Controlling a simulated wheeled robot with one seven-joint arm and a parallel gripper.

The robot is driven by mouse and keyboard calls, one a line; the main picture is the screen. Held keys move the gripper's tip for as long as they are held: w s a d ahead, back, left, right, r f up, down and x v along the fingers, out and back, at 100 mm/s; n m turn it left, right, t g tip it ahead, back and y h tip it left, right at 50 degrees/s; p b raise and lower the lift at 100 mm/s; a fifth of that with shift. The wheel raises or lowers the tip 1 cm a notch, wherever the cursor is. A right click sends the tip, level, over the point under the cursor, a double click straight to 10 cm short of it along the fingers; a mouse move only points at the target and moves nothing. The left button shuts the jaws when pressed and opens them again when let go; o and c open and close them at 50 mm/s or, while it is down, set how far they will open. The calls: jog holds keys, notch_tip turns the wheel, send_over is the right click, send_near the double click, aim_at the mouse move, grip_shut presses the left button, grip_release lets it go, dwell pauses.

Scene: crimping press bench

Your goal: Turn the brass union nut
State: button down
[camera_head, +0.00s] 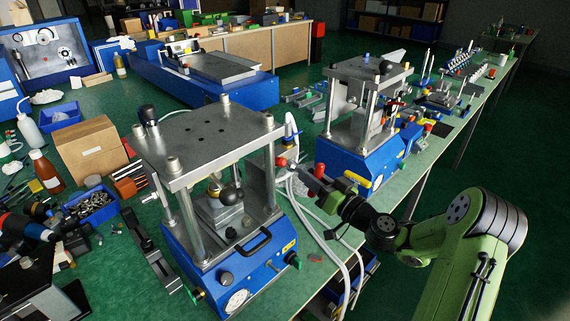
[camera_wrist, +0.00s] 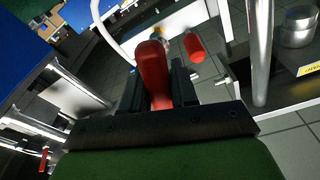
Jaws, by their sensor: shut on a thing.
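My gripper (camera_head: 318,183) is at the right side of the near blue press (camera_head: 228,270), beside the press's right-hand posts. In the wrist view, my gripper (camera_wrist: 158,85) is shut on a long red handle (camera_wrist: 155,68), which lies between the two dark fingers. A small brass-yellow piece (camera_wrist: 158,33) shows just beyond the far end of the handle. It looks like the brass union nut, but it is small and partly hidden. I cannot tell whether the handle touches it. A second red part (camera_wrist: 194,48) sits just to its right.
White hoses (camera_head: 340,240) hang by the press close to my gripper. A second blue press (camera_head: 360,150) stands behind. A metal post (camera_wrist: 262,50) rises to the right in the wrist view. The green floor at right is free.

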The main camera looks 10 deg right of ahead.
jog(key=shift+x, duration=1.2)
jog(key=shift+f+n+b, duration=0.2)
jog(key=shift+n+b, duration=0.1)
jog(key=shift+b, duration=0.45)
jog(key=n+b, duration=0.2)
jog(key=b, duration=0.4)
jog(key=shift+s+n+y, duration=0.1)
jog(key=shift+n+y, duration=0.2)
jog(key=shift+b, duration=0.45)
jog(key=shift+n+g, duration=0.3)
jog(key=shift+n, duration=0.4)
jog(key=shift+r, duration=0.1)
jog(key=shift+m+p, duration=0.4)
jog(key=shift+m, duration=1)
